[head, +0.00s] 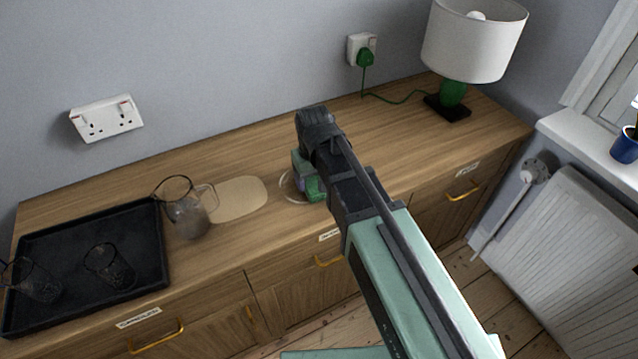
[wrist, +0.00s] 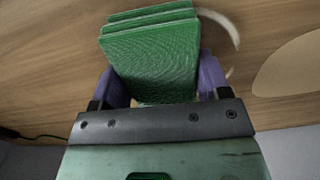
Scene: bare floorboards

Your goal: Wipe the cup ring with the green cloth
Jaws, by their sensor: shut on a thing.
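The green cloth (wrist: 150,55), a folded stack, is held between the two purple fingers of my gripper (wrist: 160,82) in the wrist view. In the head view the cloth (head: 316,190) shows partly under my gripper (head: 306,176), low at the sideboard top; I cannot tell whether it touches the wood. The cup ring (head: 286,187) is a pale curve on the wood just left of the cloth in the head view. Its right part is hidden by the cloth and gripper. In the wrist view the ring (wrist: 233,30) shows as a pale arc right of the cloth.
A pale oval patch (head: 236,199) lies left of the ring. A glass jug (head: 186,212) stands beside it. A black tray (head: 140,222) with two glasses is at the left. A lamp (head: 470,45) stands at the back right, its green cord (head: 400,101) running to a wall socket.

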